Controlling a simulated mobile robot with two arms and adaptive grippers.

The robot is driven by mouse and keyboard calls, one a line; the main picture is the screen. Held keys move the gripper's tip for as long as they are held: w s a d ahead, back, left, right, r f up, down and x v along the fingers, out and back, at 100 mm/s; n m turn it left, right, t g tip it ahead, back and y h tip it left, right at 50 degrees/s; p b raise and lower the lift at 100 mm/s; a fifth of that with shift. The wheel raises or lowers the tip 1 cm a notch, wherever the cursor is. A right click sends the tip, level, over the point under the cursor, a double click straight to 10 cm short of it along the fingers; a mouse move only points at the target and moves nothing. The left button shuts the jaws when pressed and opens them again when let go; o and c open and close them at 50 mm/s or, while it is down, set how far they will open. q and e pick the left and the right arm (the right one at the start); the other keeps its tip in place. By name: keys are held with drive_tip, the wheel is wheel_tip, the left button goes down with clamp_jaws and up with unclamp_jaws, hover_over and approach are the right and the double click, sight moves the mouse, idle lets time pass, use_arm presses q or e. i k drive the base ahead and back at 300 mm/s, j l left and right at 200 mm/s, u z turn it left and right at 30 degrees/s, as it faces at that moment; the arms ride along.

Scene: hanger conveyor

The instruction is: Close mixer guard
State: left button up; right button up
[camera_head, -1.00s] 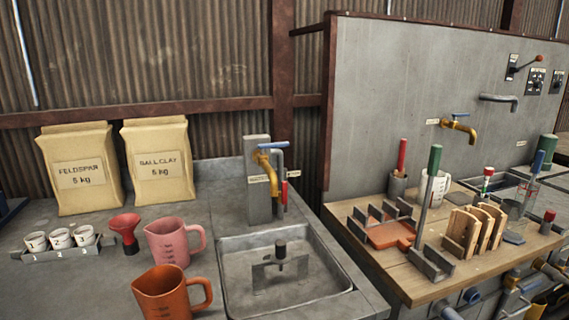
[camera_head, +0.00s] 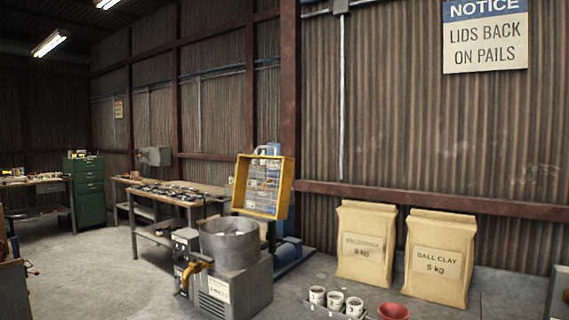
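The mixer (camera_head: 238,289) stands left of the clay bags in the head view, with a grey base box and an open-topped round grey drum (camera_head: 230,243). A yellow-framed mesh guard (camera_head: 240,184) stands raised, almost upright, behind and above the drum, so the drum's mouth is uncovered. A yellow-orange handle-like part (camera_head: 197,267) shows at the drum's left front. The drum's inside is mostly hidden. Neither of my grippers is in view.
Two tan bags (camera_head: 366,243) (camera_head: 439,258) stand on the bench to the right, with small white cups (camera_head: 335,301) and a red funnel (camera_head: 393,311) in front. Workbenches (camera_head: 170,193) and a green drawer cabinet (camera_head: 88,190) stand farther left. The floor (camera_head: 90,275) at left is clear.

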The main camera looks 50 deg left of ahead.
sight(243, 162)
drive_tip(key=j+u, duration=0.15)
drive_tip(key=u, duration=1.2)
